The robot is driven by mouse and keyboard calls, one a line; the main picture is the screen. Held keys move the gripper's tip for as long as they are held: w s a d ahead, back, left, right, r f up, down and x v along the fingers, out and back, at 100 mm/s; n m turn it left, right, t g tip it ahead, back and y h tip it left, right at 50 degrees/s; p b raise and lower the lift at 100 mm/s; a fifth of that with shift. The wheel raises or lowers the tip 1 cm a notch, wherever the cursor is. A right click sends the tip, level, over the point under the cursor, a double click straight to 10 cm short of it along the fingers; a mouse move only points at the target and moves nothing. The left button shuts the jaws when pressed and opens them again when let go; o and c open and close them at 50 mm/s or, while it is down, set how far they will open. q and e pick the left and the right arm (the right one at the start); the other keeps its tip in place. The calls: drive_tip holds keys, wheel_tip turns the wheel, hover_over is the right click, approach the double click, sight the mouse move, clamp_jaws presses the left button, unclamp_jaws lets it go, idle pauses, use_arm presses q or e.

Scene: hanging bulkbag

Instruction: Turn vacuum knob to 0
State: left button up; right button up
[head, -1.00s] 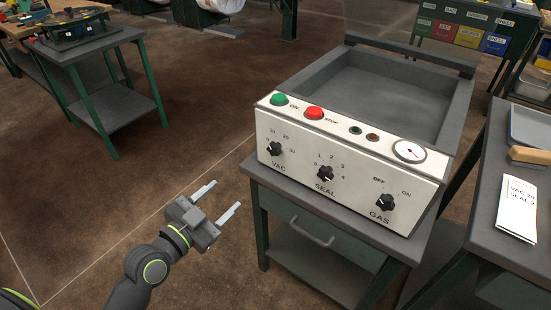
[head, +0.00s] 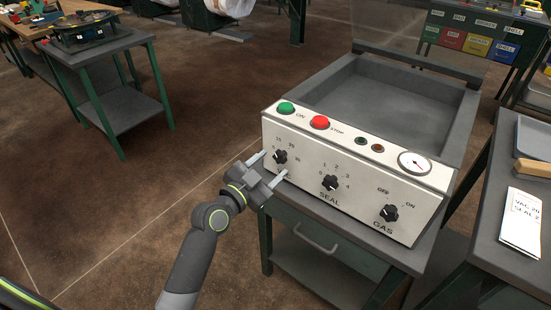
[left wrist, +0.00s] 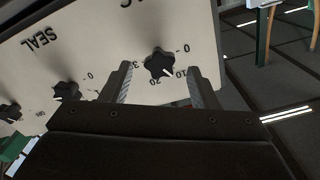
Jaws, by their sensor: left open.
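The black vacuum knob (head: 280,157) is at the left of the machine's white front panel (head: 352,187). In the left wrist view the vacuum knob (left wrist: 158,63) sits between my fingers, with its white mark pointing between 10 and 20. My left gripper (head: 267,167) is open, its two fingers close to the panel on either side of the knob. In the left wrist view the gripper (left wrist: 160,84) shows a gap on both sides of the knob. Its arm hides the VAC label in the head view. My right gripper is not in view.
The SEAL knob (head: 330,183) and GAS knob (head: 390,213) are to the right on the panel. A green button (head: 286,108), red button (head: 320,122) and gauge (head: 414,162) are above. A side table with a paper note (head: 521,219) stands at the right.

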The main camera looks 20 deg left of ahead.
sight(280, 157)
use_arm(q)
drive_tip(key=shift+x, duration=1.05)
drive_tip(key=shift+w+d, duration=0.15)
drive_tip(key=shift+w, duration=0.2)
drive_tip(key=c, duration=1)
